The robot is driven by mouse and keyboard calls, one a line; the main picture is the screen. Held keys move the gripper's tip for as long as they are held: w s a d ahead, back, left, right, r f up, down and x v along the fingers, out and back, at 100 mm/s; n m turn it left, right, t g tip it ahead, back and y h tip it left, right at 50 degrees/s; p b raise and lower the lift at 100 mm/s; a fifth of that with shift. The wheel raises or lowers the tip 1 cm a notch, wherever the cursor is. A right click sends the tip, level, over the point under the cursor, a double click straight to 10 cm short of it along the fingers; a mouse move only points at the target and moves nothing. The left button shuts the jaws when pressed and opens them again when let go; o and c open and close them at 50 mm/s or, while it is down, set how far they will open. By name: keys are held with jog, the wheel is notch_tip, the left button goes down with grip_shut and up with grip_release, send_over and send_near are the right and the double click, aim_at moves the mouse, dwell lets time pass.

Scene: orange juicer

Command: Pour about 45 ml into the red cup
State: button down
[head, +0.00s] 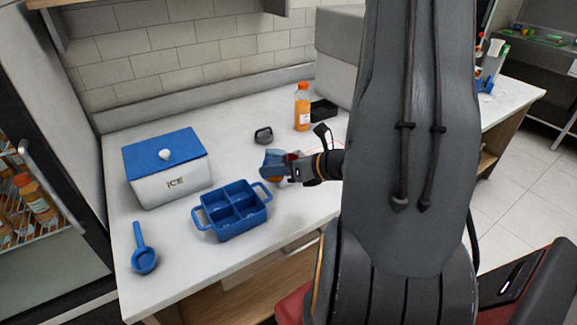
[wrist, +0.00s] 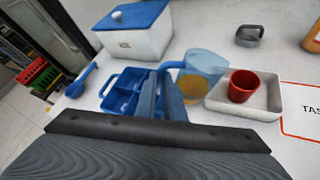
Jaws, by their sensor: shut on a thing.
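My gripper (wrist: 168,98) is shut on the blue handle of a clear blue pitcher (wrist: 203,66). The pitcher holds orange liquid, seen low inside it. It also shows in the head view (head: 273,157), partly behind my gripper. The red cup (wrist: 241,86) stands upright in a shallow white tray (wrist: 272,108), just right of the pitcher in the wrist view. No stream of liquid shows between pitcher and cup. The level in the cup cannot be told. In the head view the cup is mostly hidden behind my gripper.
A blue divided tray (head: 233,226) stands close to my gripper on the left. Behind it is a white ICE box (head: 172,185) with a blue lid. A blue scoop (head: 144,258) lies front left. An orange bottle (head: 302,107) and a grey object (head: 263,135) stand toward the back.

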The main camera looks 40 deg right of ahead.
aim_at(282, 156)
jog(key=d+r+m, duration=0.1)
jog(key=w+d+r+m+y, duration=0.1)
jog(key=d, duration=0.1)
jog(key=shift+w+r+g+y+b, duration=0.2)
jog(key=shift+r+g+y+b, duration=0.1)
jog(key=shift+r+g+b, duration=0.1)
jog(key=shift+w+d+f+m, duration=0.2)
jog(key=shift+w+f+m, duration=0.05)
jog(key=shift+f+m, duration=0.1)
jog(key=shift+w+d+f+m+y+p, duration=0.1)
jog(key=shift+w+d+m+y+p, duration=0.15)
jog(key=shift+d+m+y+p, duration=0.25)
jog(key=shift+w+d+g+y, duration=0.1)
jog(key=shift+d+g+y, duration=0.05)
jog(key=shift+g+y, duration=0.15)
jog(key=shift+w+d+r+m+y+p, duration=0.15)
jog(key=shift+d+r+m+y+p, duration=0.15)
jog(key=shift+p, duration=0.3)
jog(key=shift+w+d+r+m, duration=0.1)
jog(key=shift+r+m, duration=0.15)
jog(key=shift+w+d+r+y+p, duration=0.1)
jog(key=shift+d+r+y+p, duration=0.1)
jog(key=shift+y+p, duration=0.1)
